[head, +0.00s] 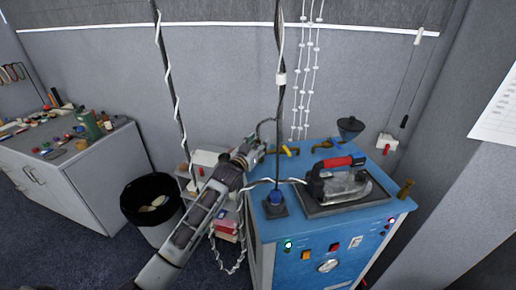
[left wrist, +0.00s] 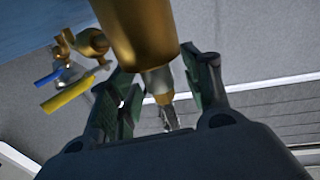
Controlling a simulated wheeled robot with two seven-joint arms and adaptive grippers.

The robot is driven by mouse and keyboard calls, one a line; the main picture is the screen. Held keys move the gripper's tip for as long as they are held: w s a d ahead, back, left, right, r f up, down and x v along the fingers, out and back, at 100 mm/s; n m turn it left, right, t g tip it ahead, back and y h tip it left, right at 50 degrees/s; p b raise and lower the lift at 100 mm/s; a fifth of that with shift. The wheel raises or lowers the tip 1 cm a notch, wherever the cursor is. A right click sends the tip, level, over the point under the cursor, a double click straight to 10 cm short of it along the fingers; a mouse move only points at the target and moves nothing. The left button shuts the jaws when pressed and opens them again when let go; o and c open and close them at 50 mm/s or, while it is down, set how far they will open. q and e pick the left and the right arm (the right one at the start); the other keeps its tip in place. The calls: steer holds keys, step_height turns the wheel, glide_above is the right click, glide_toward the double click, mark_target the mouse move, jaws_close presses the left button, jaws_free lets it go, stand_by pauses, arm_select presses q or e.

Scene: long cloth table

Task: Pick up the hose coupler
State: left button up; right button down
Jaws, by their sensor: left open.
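A brass cylinder with a narrower silver end, which looks like the hose coupler (left wrist: 140,35), fills the top middle of the left wrist view. Its silver end reaches between the fingers of my left gripper (left wrist: 155,95). The gripper is open, with one green-padded finger on each side of it. I cannot tell whether either finger touches it. In the head view my left gripper (head: 256,146) is at the back left edge of the blue machine (head: 305,238). The coupler cannot be made out there. My right gripper is not in view.
Brass valves (left wrist: 85,42) with blue and yellow handles sit beside the coupler. A black bin (head: 150,200) and a cluttered cabinet (head: 90,175) are at left. Cords hang behind.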

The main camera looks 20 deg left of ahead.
arm_select(q)
jaws_close()
steer(key=shift+r, duration=0.1)
steer(key=shift+r+b, duration=0.6)
steer(key=shift+r, duration=4.35)
